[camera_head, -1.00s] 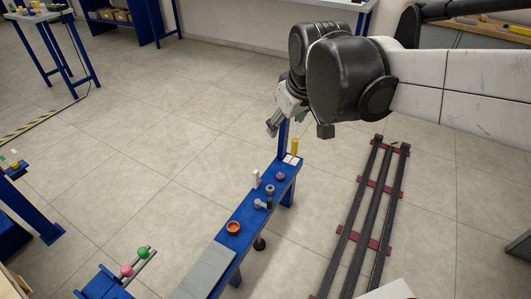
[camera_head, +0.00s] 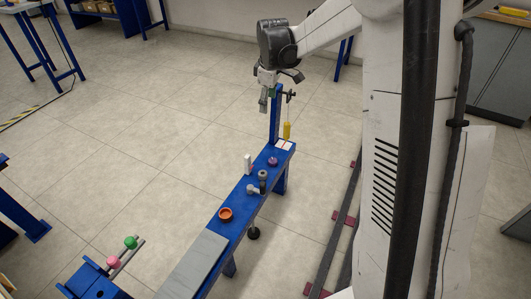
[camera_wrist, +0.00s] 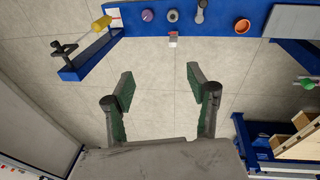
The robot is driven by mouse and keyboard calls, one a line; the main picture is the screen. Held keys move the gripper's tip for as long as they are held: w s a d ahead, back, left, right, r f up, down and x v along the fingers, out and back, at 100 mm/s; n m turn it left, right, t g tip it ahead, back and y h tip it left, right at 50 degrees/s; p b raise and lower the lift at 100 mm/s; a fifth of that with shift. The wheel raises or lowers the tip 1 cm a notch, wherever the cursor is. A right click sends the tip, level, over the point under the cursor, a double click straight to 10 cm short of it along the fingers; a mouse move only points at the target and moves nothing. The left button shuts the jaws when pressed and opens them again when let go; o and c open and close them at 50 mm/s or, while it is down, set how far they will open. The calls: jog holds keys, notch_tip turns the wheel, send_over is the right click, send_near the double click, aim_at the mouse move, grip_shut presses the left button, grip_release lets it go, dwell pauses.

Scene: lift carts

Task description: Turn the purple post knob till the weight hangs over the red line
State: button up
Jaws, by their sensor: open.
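The purple knob (camera_head: 272,162) sits on the blue bench (camera_head: 240,196), near its far end; it also shows at the top of the wrist view (camera_wrist: 147,15). A blue post (camera_head: 275,118) rises at the bench's far end. The yellow weight (camera_head: 287,130) hangs beside it, above a white plate (camera_head: 284,146); the wrist view also shows the weight (camera_wrist: 101,24). A thin reddish mark shows by that plate in the wrist view, too small to read surely. My gripper (camera_head: 264,107) is open and empty, left of the post's top, apart from the knob.
A white upright piece (camera_head: 248,164), grey fittings (camera_head: 262,176) and an orange ring-like dish (camera_head: 225,214) stand on the bench near the knob. Dark rails (camera_head: 340,232) run on the floor at right.

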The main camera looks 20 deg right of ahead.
jog(key=w+d+f+n+g+b, duration=0.1)
jog(key=w+d+f, duration=0.15)
jog(key=f, duration=0.35)
jog(key=w+d+f+n+b, duration=0.1)
jog(key=w+f, duration=0.2)
jog(key=f, duration=0.3)
jog(key=n+g+b, duration=0.1)
jog(key=n+b, duration=0.1)
jog(key=n, duration=0.1)
send_over(272, 160)
notch_tip(272, 160, down, 14)
notch_tip(272, 160, down, 14)
jog(key=b, duration=0.4)
jog(key=shift+w+d+f+b, duration=0.1)
jog(key=shift+f+b, duration=0.1)
jog(key=shift+b, duration=0.1)
jog(key=c, duration=1.1)
